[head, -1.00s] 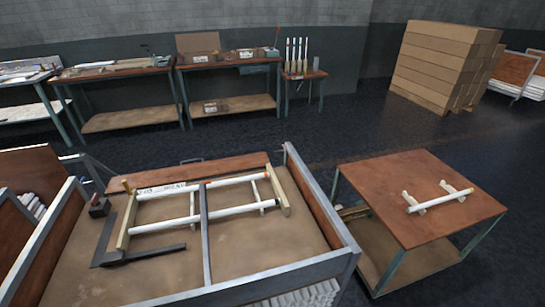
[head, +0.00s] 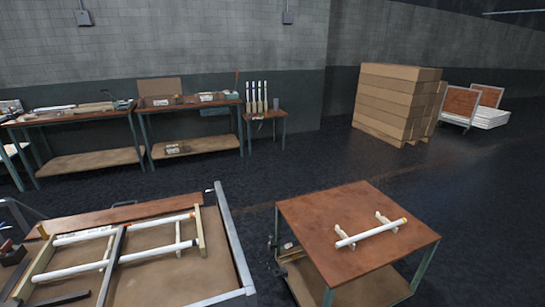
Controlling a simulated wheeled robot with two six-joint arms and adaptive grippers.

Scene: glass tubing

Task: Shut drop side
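A cart (head: 234,237) with a grey metal frame stands at the lower left of the head view, cut off by the left and bottom edges. A long brown wooden panel (head: 130,214) runs along its far edge and may be the drop side. I cannot tell its exact tilt or whether it is latched. White glass tubes (head: 155,254) lie across wooden supports on the cart bed. Neither of my grippers is in view.
A brown-topped table (head: 315,205) to the right holds one white tube (head: 370,233) on two rests. Workbenches (head: 195,108) and a small tube stand (head: 265,115) line the back wall. Stacked cartons (head: 392,103) stand behind. Dark floor (head: 460,200) is free at right.

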